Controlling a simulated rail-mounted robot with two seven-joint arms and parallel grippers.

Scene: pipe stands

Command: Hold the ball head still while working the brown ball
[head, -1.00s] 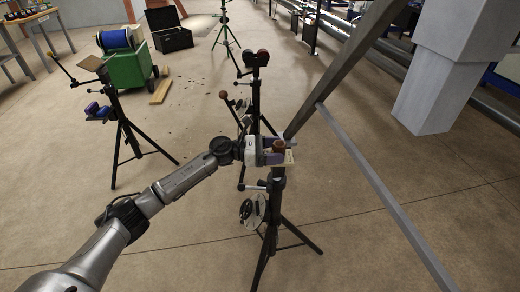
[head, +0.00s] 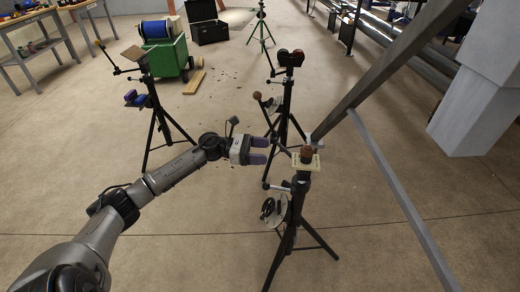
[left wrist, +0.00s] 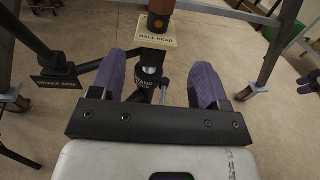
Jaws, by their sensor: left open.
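The ball head stand (head: 302,185) is a black tripod right of centre in the head view. A pale plate (head: 315,165) sits at its top, with a brown ball (head: 307,152) on it. In the left wrist view the plate (left wrist: 157,40) reads "BALL HEAD", and the brown piece above it (left wrist: 160,8) is cut off by the top edge. My left gripper (head: 264,150) is open and empty, left of the ball head with a gap between. Its purple fingers (left wrist: 160,80) are spread in the wrist view. My right gripper is not in view.
A slanting steel beam (head: 375,75) rises close right of the ball head. A tripod with dark red rollers (head: 290,65) stands behind it. Another tripod (head: 152,100) stands left. A label reading "BRAKE ARM" (left wrist: 58,83) shows in the wrist view. Floor at front left is clear.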

